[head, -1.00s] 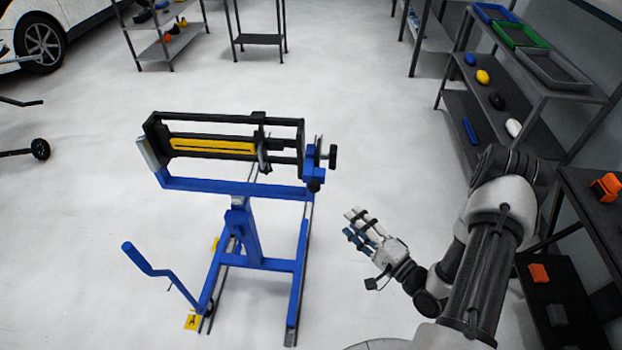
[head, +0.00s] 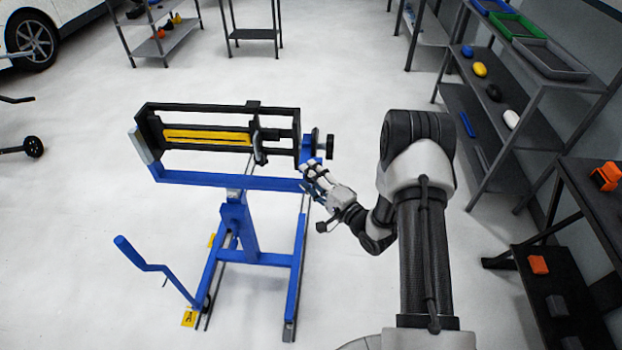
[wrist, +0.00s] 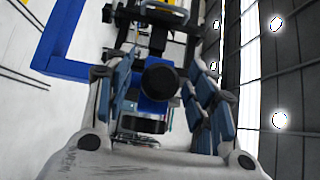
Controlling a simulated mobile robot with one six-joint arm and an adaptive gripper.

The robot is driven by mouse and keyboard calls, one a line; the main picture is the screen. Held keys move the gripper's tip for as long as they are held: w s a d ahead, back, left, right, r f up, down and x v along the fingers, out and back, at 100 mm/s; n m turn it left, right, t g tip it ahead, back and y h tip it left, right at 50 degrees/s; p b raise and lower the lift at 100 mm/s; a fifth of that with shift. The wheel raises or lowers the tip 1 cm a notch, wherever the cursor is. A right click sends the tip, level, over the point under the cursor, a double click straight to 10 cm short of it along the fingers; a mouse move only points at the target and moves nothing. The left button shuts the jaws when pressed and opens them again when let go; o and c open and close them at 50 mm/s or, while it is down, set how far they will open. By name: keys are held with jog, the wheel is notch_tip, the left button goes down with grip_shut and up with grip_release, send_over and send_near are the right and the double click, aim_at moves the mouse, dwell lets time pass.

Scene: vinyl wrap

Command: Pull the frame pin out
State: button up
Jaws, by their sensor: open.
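A blue stand (head: 250,180) carries a black rectangular frame (head: 200,106) with a yellow bar in it. A blue block (head: 311,150) sits at the frame's right end. In the wrist view, a round black knob (wrist: 160,82), which looks like the frame pin's head, stands out from the blue block (wrist: 150,106). My gripper (head: 312,178) is open at the block's lower front. In the wrist view its blue-padded fingers lie on either side of the knob, with gaps showing. The knob is hidden behind my fingers in the head view.
Another black knob (head: 329,147) sticks out to the right of the frame end, just above my gripper. A blue crank handle (head: 140,255) rises at the stand's front left. Shelves (head: 530,140) line the right side. The floor around the stand is clear.

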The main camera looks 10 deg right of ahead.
jog(key=shift+w+a, duration=0.1)
jog(key=shift+w, duration=0.1)
grip_shut()
dwell(0.6)
